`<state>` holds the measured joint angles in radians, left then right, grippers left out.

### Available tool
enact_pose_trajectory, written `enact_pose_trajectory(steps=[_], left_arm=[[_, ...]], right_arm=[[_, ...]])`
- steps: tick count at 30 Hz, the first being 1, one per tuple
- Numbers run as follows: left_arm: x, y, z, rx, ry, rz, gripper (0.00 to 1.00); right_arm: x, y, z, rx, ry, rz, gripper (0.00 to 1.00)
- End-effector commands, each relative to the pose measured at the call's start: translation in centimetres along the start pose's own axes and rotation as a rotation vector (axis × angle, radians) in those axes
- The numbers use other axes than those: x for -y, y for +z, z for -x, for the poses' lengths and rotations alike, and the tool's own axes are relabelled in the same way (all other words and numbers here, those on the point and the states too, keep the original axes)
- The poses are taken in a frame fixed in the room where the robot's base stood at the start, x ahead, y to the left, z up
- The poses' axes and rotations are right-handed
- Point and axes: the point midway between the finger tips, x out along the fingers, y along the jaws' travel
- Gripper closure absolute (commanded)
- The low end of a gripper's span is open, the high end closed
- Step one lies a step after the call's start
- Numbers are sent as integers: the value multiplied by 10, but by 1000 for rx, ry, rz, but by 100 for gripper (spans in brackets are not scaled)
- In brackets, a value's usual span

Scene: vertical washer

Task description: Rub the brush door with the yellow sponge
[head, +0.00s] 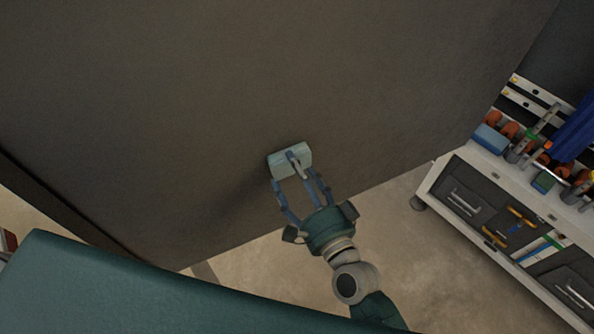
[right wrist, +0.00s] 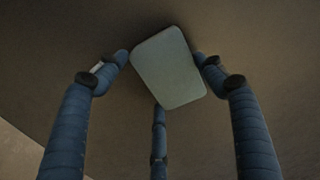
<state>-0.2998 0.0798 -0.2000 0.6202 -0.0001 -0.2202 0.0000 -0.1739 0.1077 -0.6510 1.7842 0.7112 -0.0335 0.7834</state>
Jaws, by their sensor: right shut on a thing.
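My right gripper (head: 293,170) is shut on a pale blue-green, sponge-like block (head: 281,157). The block looks pale green rather than yellow. A large, flat, dark brown-grey panel (head: 200,80), seemingly the door, fills most of the head view. The block is against or very close to the panel's lower right part; exact contact cannot be told. In the right wrist view, the gripper's three blue fingers (right wrist: 165,85) surround the tilted block (right wrist: 167,68), with the panel (right wrist: 60,50) behind it. No brush shows clearly. My left gripper is not in view.
A wheeled white-and-grey tool cart (head: 437,185) stands at the right, with several tools and a blue block (head: 490,138) on it. Bare beige floor (head: 400,230) lies between panel and cart. My teal body part covers the lower left.

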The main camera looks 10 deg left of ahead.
Motion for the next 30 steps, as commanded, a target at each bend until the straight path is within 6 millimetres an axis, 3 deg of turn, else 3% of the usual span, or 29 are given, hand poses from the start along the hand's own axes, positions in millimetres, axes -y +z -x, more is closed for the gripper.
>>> enact_pose_trajectory(steps=[18,30], left_arm=[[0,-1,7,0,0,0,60],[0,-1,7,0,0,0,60]], right_arm=[[-1,0,54,0,1,0,52],[-1,0,60,0,0,0,52]])
